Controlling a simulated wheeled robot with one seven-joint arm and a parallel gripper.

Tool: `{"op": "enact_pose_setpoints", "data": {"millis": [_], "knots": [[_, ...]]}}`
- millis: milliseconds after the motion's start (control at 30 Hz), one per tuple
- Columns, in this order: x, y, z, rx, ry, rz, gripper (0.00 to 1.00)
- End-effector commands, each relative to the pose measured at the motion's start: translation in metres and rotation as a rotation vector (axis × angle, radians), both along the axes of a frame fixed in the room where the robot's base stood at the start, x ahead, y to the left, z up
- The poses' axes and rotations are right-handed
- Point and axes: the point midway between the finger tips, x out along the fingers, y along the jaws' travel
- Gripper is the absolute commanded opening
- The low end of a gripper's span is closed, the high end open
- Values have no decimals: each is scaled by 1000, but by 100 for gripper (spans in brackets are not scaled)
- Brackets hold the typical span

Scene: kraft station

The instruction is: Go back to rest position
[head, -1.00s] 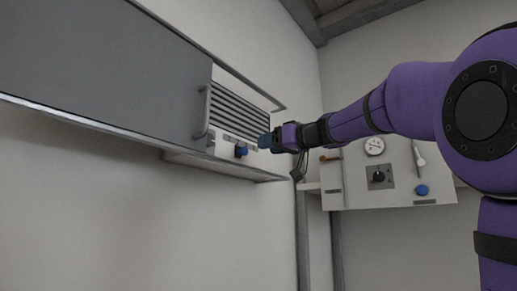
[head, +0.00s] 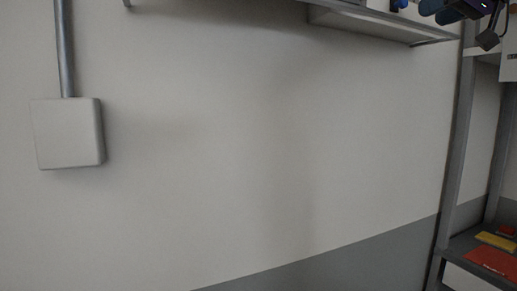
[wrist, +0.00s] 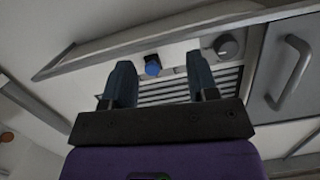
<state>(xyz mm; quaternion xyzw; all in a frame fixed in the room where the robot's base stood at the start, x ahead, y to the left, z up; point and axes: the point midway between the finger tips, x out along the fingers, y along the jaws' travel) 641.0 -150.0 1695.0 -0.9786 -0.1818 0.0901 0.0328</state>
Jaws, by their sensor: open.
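My gripper (head: 442,12) shows at the top right edge of the head view, partly cut off, close to the wall cabinet unit (head: 365,20). In the wrist view my gripper (wrist: 160,76) has its two blue-grey fingers spread apart with nothing held between them. Beyond the fingers is the panel with a blue knob (wrist: 152,69), a dark grey knob (wrist: 227,47) and a slatted vent (wrist: 163,92). The blue knob appears between the fingers, but I cannot tell how far off it is. Most of my arm is outside the head view.
A grey door with a bar handle (wrist: 291,72) is at the right of the wrist view. In the head view, a pale wall box (head: 67,133) hangs under a conduit (head: 64,50). A shelf at the lower right bears a red item (head: 492,262) and a yellow item (head: 496,241).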

Motion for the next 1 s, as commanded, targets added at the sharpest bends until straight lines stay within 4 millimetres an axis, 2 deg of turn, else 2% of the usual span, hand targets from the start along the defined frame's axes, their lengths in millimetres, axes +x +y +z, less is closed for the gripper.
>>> {"op": "enact_pose_setpoints", "data": {"millis": [33, 100, 300, 500, 600, 700, 800, 1000], "knots": [[-9, 17, -26, 7, 79, 11, 54], [-24, 36, -66, 13, 200, 12, 54], [-78, 76, -179, -15, 520, -31, 54], [-146, 92, -286, -112, 770, -133, 54], [-175, 90, -328, -171, 847, -192, 54], [-196, 86, -357, -216, 889, -242, 54], [-207, 83, -373, -245, 909, -272, 54], [-211, 81, -379, -256, 916, -287, 54]]}}
